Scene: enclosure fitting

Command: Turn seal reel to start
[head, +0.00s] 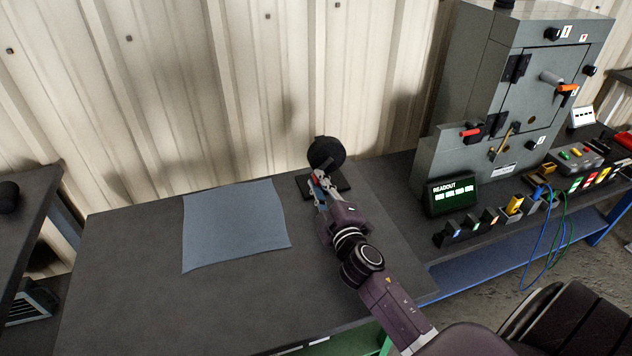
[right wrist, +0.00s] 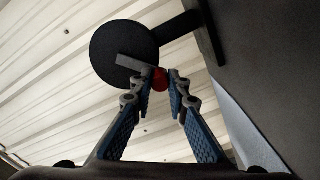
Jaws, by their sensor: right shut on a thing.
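The seal reel, a black disc (head: 327,152) on a dark stand, stands at the back of the dark table. It also shows as a dark disc (right wrist: 122,52) in the right wrist view, with a grey bar across it. My right gripper (head: 318,180) is at the front of the reel. In the right wrist view the fingertips (right wrist: 160,78) close around a small red part (right wrist: 160,80) at the end of the bar. The fingers hide some of this part. My left gripper is not in view.
A blue-grey cloth (head: 235,226) lies on the table left of the reel. To the right stand a grey cabinet (head: 520,95) with handles, a readout box (head: 451,194) and several small coloured parts. A corrugated wall (head: 200,90) rises close behind the reel. The table's left part is clear.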

